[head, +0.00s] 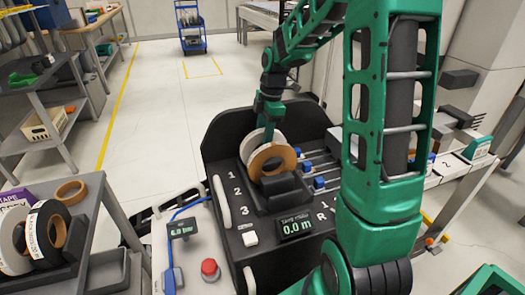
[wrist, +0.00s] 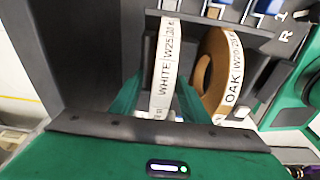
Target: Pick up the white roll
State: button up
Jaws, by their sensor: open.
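The white roll (head: 252,143) stands upright in the black machine's roll holder (head: 284,188), behind the brown oak roll (head: 284,153). In the wrist view the white roll (wrist: 167,62) is seen edge-on, its label reading WHITE. The oak roll (wrist: 217,75) stands just to its right. My gripper (head: 268,112) points down over the white roll from above. In the wrist view my gripper (wrist: 162,100) is open, with one green finger on each side of the white roll. Whether the fingers touch it cannot be told.
A grey cart (head: 95,215) at the left holds several rolls, including a brown one (head: 71,192). A red button (head: 209,267) and a tape display (head: 296,226) sit at the machine's front. Blue-knobbed parts (head: 306,168) lie right of the rolls.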

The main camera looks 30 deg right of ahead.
jog(key=shift+a+f, duration=0.15)
jog(key=shift+f, duration=1)
grip_shut()
jog(key=shift+r, duration=0.15)
